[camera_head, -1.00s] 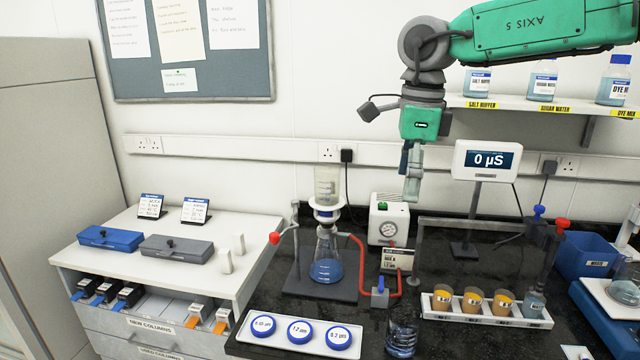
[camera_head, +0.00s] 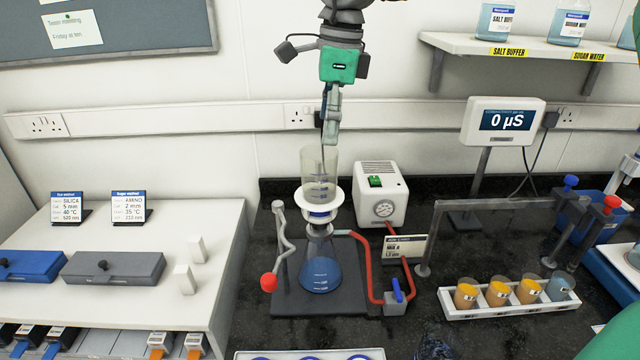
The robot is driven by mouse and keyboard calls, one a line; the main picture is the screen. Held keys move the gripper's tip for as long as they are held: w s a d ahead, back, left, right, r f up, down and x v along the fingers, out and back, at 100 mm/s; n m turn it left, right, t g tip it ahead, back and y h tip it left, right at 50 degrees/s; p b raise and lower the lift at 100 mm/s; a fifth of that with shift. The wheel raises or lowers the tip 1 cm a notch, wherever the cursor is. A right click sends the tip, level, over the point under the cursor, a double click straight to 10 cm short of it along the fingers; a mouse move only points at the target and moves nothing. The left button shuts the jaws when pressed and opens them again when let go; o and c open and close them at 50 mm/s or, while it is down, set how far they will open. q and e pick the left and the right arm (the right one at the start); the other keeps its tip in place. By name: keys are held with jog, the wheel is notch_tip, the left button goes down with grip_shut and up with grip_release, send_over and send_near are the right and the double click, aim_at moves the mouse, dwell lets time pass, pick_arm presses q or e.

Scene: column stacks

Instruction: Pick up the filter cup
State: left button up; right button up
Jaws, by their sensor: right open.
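The filter cup (camera_head: 319,172) is a clear cylinder on a white collar, upright on top of a flask (camera_head: 320,270) with blue liquid. The flask stands on a dark stand plate (camera_head: 345,295) on the black bench. My right gripper (camera_head: 331,140) points down just above the cup's rim, slightly right of its middle. It is open and holds nothing; its fingers overlap in this view. Whether its tips reach inside the rim, I cannot tell. My left gripper is not in view.
A red hose (camera_head: 376,270) runs from the flask past a blue-handled valve (camera_head: 397,292). A white pump (camera_head: 381,194) stands right of the cup. A clamp with a red knob (camera_head: 269,282) is at its left. A tray of small cups (camera_head: 510,310) lies at right.

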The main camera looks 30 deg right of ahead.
aim_at(315, 171)
jog(key=f, duration=0.1)
jog(key=a+f, duration=0.1)
jog(key=f, duration=0.1)
jog(key=w+f, duration=0.1)
jog(key=shift+a+f, duration=0.15)
jog(key=shift+a, duration=0.25)
jog(key=shift+s+d+f, duration=0.1)
jog(key=shift+f, duration=0.2)
jog(key=f, duration=0.3)
jog(key=d+f+p, duration=0.1)
jog(key=shift+w+f, duration=0.2)
jog(key=shift+f, duration=0.15)
jog(key=shift+a, duration=0.55)
jog(key=shift+c, duration=0.5)
jog(key=shift+s+a+r, duration=0.1)
jog(key=shift+a+r, duration=0.05)
jog(key=shift+a, duration=0.1)
jog(key=c, duration=1.2)
jog(key=shift+d, duration=0.1)
